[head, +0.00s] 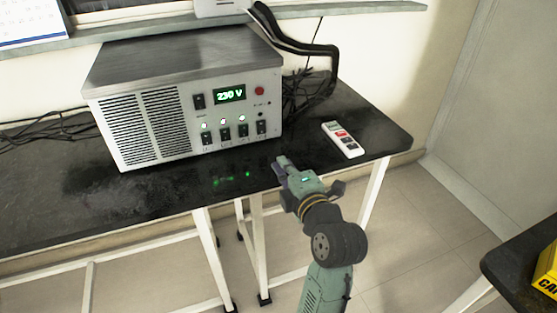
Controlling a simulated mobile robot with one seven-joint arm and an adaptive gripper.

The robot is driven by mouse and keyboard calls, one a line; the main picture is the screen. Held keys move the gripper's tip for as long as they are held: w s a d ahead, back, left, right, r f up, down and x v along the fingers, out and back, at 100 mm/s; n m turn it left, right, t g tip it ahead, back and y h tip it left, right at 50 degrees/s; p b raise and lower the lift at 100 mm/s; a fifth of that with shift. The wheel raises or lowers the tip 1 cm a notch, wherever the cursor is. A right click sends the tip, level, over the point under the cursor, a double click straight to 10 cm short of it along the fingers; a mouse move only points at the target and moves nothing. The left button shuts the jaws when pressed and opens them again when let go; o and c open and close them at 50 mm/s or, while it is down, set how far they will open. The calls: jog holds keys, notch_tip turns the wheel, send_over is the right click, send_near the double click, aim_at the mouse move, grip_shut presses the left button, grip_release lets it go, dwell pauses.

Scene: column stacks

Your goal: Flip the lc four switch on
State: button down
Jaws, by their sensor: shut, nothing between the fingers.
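A grey metal power unit (186,85) stands on the black bench, its green display reading 230 V. A row of small black rocker switches runs along the lower front panel. The rightmost one, which I take for the lc four switch (262,127), has an unlit indicator above it. The other switches in the row, such as the one beside it (243,130), have lit indicators above them. The small labels are too blurred to read surely. My gripper (280,164) is shut and empty, in front of and below the rightmost switch, apart from the panel.
A white remote-like device with coloured buttons (343,139) lies on the black bench (385,137) to the right. Black cables (312,85) hang behind the unit. A second dark table with a yellow object (546,270) is at the lower right. The bench's front edge lies by my gripper.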

aim_at(261, 133)
jog(key=x, duration=1.3)
jog(key=shift+w, duration=0.2)
jog(key=shift+f, duration=0.15)
jog(key=b, duration=0.3)
jog(key=shift+w+a+f+t, duration=0.1)
jog(key=shift+w+f+t, duration=0.1)
jog(key=shift+f+t, duration=0.15)
jog(key=shift+w+b, duration=0.1)
jog(key=shift+b, duration=0.35)
jog(key=shift+r+p, duration=0.35)
jog(key=shift+f, duration=0.1)
